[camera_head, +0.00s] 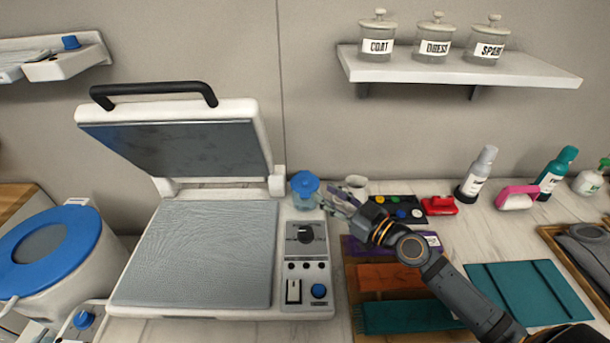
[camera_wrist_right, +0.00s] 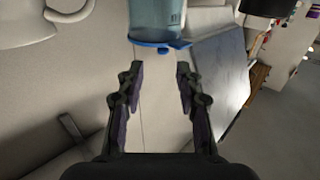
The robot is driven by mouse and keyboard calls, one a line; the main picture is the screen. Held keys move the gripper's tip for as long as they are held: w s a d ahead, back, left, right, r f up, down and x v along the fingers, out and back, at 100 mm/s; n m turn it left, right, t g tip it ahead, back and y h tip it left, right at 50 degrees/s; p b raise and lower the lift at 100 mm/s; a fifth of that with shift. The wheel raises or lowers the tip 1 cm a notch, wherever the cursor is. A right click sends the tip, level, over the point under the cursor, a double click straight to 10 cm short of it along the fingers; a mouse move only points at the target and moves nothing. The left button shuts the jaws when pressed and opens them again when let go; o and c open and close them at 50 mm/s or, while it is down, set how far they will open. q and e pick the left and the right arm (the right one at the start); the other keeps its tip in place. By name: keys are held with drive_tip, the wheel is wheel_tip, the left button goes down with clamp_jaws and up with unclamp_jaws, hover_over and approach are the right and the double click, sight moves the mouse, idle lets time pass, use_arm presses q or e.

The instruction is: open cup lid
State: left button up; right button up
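The cup (camera_head: 306,202) is a translucent bluish jar with a blue lid (camera_head: 305,182), standing at the back of the counter beside the press. In the right wrist view the cup (camera_wrist_right: 158,16) appears inverted, with its blue lid (camera_wrist_right: 160,45) facing my fingers. My right gripper (camera_head: 335,200) is just right of the cup in the head view. In the wrist view the gripper (camera_wrist_right: 160,72) is open, with nothing between its fingers and the lid just beyond the fingertips. My left gripper is not in view.
A white mug (camera_head: 356,184) stands right behind my right gripper. The open press (camera_head: 200,250) is to the left. A shelf (camera_head: 455,70) with jars hangs above.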

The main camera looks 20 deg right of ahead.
sight(307, 183)
drive_tip(key=p+x, duration=0.2)
drive_tip(key=x, duration=0.1)
drive_tip(key=p+x, duration=0.1)
drive_tip(key=x, duration=0.3)
drive_tip(key=shift+w+a+r+p, duration=0.1)
drive_tip(key=shift+a+r+p, duration=0.2)
drive_tip(key=shift+p, duration=0.1)
drive_tip(key=shift+w+a+f, duration=0.15)
drive_tip(key=shift+w+a, duration=0.1)
drive_tip(key=shift+w, duration=0.1)
drive_tip(key=shift+c, duration=0.2)
clamp_jaws()
drive_tip(key=shift+f, duration=0.1)
